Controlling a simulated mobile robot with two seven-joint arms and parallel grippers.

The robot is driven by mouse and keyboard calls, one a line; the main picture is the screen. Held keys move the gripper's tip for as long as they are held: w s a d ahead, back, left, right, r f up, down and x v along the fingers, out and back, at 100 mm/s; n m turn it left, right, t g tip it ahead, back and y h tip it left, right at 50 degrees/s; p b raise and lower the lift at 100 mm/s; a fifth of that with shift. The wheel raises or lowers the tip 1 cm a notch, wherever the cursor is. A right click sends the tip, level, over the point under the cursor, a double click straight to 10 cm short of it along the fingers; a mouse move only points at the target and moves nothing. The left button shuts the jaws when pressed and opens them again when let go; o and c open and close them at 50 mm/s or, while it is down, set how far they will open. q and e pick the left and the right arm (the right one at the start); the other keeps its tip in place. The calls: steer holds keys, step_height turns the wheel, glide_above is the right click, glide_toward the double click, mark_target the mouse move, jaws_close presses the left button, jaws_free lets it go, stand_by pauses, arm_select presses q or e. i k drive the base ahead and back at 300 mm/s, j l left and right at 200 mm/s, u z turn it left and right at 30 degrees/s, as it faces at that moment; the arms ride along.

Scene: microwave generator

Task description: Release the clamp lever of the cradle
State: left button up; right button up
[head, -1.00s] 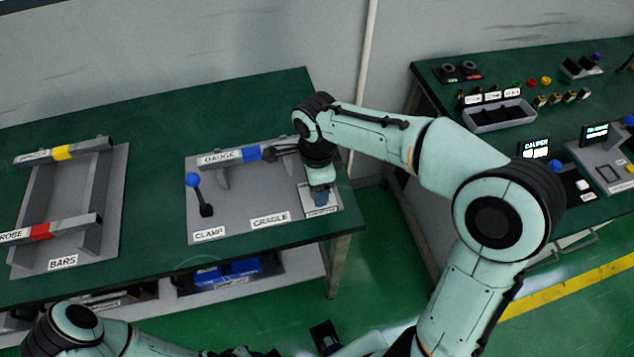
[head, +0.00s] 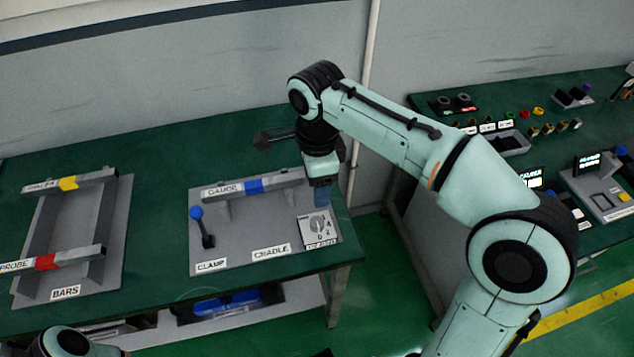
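The clamp lever (head: 201,226) has a blue ball knob and a dark rod. It stands tilted up to the left on the cradle's (head: 240,240) grey plate, behind the CLAMP label. The grey gauge bar (head: 222,191) with a blue band rests across the cradle's supports. My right gripper (head: 262,139) is above and behind the gauge bar, apart from it and from the lever. Nothing shows held in it, but its small dark fingers do not show whether they are open. My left gripper is not in view; only part of my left arm shows at the bottom left.
A numbered dial (head: 318,229) sits at the plate's right end, under my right wrist. The BARS rack (head: 112,225) with two bars stands to the left. A second table (head: 440,112) with trays and devices is at the right. Table space left of the lever is clear.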

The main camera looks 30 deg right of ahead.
mark_target(195, 212)
steer(key=k, duration=1)
